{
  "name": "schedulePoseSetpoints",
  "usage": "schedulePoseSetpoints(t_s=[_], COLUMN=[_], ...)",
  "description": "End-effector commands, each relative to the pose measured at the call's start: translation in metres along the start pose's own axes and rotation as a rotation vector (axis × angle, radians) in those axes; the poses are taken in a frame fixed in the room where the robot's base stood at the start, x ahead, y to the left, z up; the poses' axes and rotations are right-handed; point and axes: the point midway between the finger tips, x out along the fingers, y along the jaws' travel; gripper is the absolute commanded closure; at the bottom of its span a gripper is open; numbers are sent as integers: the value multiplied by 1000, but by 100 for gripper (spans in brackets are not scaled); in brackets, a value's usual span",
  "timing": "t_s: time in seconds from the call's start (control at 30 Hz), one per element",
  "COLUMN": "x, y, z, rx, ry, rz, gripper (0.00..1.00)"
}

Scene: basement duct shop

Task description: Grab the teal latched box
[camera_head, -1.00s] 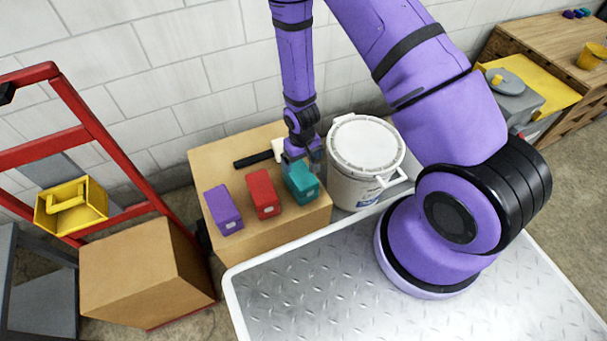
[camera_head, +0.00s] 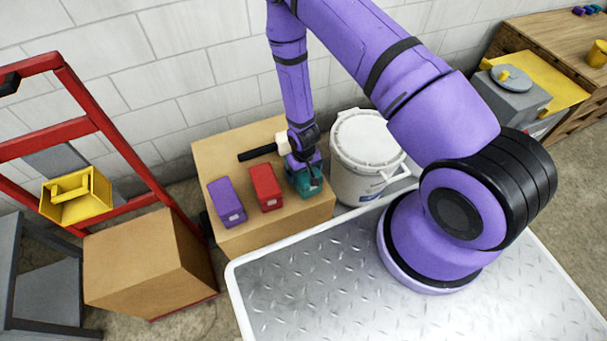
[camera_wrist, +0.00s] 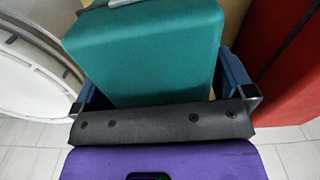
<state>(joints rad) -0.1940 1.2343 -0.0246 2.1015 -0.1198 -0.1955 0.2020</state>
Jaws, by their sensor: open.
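The teal latched box (camera_head: 305,183) stands on the cardboard box at the right end of a row of boxes. My gripper (camera_head: 304,172) is over it, and the gripper and wrist hide part of its top. In the wrist view the teal box (camera_wrist: 150,50) fills the middle, between my gripper's two blue fingers (camera_wrist: 165,95). The fingers are open, one at each side of the box. Whether either finger touches it I cannot tell.
A red box (camera_head: 266,187) stands close to the left, with a purple box (camera_head: 227,202) beyond it. A lidded white bucket (camera_head: 362,160) stands close on the right. A mallet (camera_head: 262,152) lies behind on the cardboard box (camera_head: 285,223).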

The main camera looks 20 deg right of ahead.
Motion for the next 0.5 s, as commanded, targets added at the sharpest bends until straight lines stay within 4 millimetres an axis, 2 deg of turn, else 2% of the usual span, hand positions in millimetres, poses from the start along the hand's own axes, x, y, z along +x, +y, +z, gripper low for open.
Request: schedulePoseSetpoints(t_s=[0.27, 0.3, 0.5], x=[4, 4, 4], y=[0, 0, 0], z=[0, 0, 0], rx=[0, 0, 0], ry=[0, 0, 0], rz=[0, 0, 0], gripper=[0, 2, 48])
